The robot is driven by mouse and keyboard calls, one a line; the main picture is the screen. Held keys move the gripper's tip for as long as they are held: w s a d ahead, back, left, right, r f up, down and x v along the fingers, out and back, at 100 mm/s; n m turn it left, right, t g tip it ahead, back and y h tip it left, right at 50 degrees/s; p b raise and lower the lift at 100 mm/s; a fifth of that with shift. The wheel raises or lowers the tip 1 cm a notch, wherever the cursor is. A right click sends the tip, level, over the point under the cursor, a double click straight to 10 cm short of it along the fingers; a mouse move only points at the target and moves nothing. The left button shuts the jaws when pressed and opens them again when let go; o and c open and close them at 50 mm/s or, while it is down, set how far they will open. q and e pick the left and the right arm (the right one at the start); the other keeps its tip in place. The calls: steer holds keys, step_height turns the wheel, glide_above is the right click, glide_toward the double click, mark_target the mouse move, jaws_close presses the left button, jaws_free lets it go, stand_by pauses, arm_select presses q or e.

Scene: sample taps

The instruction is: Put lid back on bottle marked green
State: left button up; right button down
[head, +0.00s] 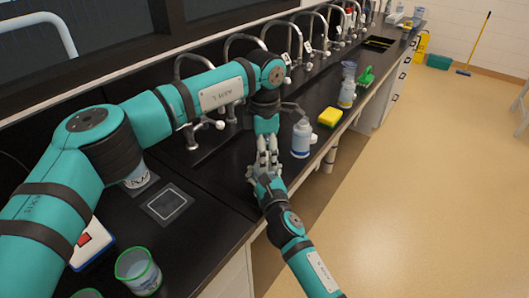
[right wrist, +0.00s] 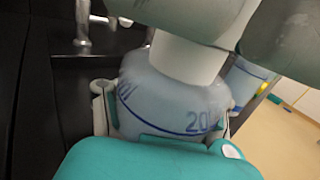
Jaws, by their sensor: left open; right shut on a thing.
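My right gripper (head: 264,178) is shut on a pale translucent bottle (right wrist: 175,100) with blue volume marks, seen close in the right wrist view. A white cylindrical part (right wrist: 185,62) rises from the bottle's top; I cannot tell whether it is the bare neck or a lid. No green mark shows on this bottle. My left gripper (head: 267,160) points down directly above the right one, its fingers open around the bottle's top. In the head view the grippers hide most of the bottle. A separate lid cannot be made out.
A blue-marked bottle (head: 301,139) stands close right of the grippers, near a yellow sponge (head: 330,117) and another bottle (head: 347,94). Taps (head: 245,45) line the sink behind. Green-rimmed beaker (head: 138,272) and a grey pad (head: 167,204) are at the left front.

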arm_select(q)
steer(key=shift+r, duration=2.25)
steer(key=shift+c, duration=0.2)
steer(key=n, duration=0.1)
steer(key=r+n, duration=0.1)
steer(key=n, duration=0.2)
steer(key=shift+r, duration=0.35)
steer(key=n, duration=0.1)
steer(key=r+n, duration=0.1)
steer(key=n, duration=0.3)
steer(key=shift+r, duration=0.4)
steer(key=shift+f, duration=4.05)
